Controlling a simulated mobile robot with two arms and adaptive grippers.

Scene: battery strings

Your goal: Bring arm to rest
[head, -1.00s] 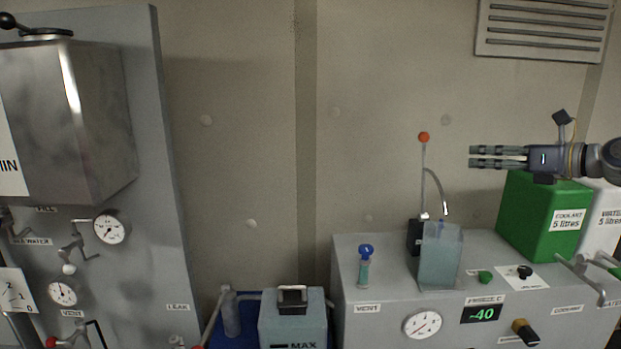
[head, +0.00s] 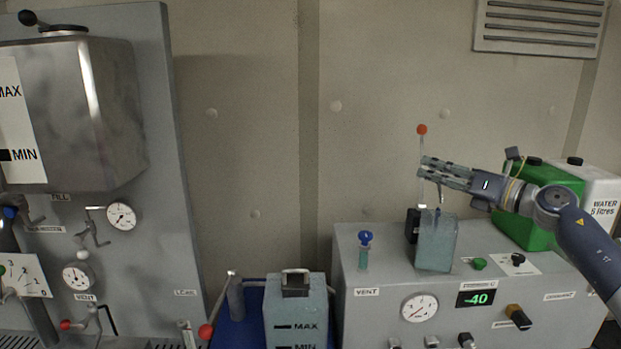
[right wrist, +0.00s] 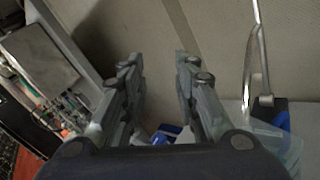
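My right gripper (head: 442,173) reaches in from the right in the head view. It is above the grey bench unit, in front of the thin rod with the orange ball and over the translucent container (head: 437,243). In the right wrist view its two fingers (right wrist: 160,95) stand apart with nothing between them, so it is open and empty. The thin metal tube (right wrist: 257,60) rises to the right of the fingers there. My left gripper is not in view.
The green coolant can (head: 522,228) and white water can (head: 598,195) stand behind my right arm. The grey bench unit (head: 385,275) has a gauge and knobs. A MAX/MIN container (head: 297,310) stands left of it. The tank panel (head: 165,200) is at far left.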

